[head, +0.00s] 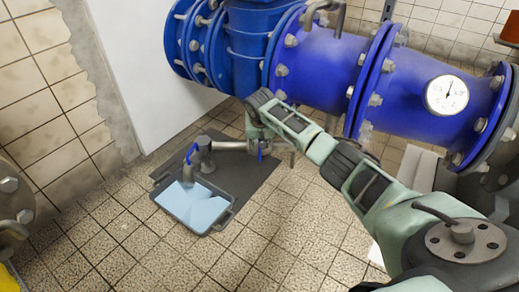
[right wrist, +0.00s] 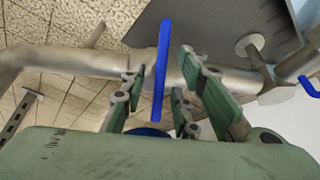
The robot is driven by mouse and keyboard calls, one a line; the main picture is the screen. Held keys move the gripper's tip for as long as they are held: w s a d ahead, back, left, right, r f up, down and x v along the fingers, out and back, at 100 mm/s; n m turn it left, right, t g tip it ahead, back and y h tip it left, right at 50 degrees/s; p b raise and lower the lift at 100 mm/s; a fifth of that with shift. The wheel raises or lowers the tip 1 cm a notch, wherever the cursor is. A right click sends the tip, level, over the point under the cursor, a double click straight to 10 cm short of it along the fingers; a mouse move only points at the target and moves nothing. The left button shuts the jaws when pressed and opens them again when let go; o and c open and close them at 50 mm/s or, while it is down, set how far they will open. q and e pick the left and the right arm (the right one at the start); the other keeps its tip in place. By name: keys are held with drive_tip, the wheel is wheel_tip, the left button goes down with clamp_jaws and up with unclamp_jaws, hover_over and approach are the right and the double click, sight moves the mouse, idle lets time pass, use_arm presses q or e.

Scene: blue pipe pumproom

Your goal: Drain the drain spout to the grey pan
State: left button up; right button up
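The grey pan (head: 226,219) lies on the floor in the head view, with a pale blue, water-like surface inside. The metal drain spout (head: 203,146) stands at its far edge, with a small blue handle (head: 190,153) near it. A grey pipe (head: 230,146) runs right from it to another blue lever (head: 261,151). My right gripper (head: 262,143) is beside that lever. In the right wrist view the green fingers are apart, one pair on each side of a blue lever (right wrist: 162,70), with gaps visible. Whether liquid is flowing is unclear. My left gripper is out of view.
Large blue pipes (head: 315,65) with bolted flanges and a round gauge (head: 447,95) stand above and behind my right arm. A dark mat (head: 245,180) lies under the pan. A second blue handle (right wrist: 310,86) shows at the wrist view's right edge.

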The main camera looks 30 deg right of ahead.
drive_tip(key=shift+w+d+f+b, duration=0.15)
drive_tip(key=shift+w+f+b, duration=0.15)
drive_tip(key=shift+f, duration=0.35)
drive_tip(key=shift+c, duration=0.3)
clamp_jaws()
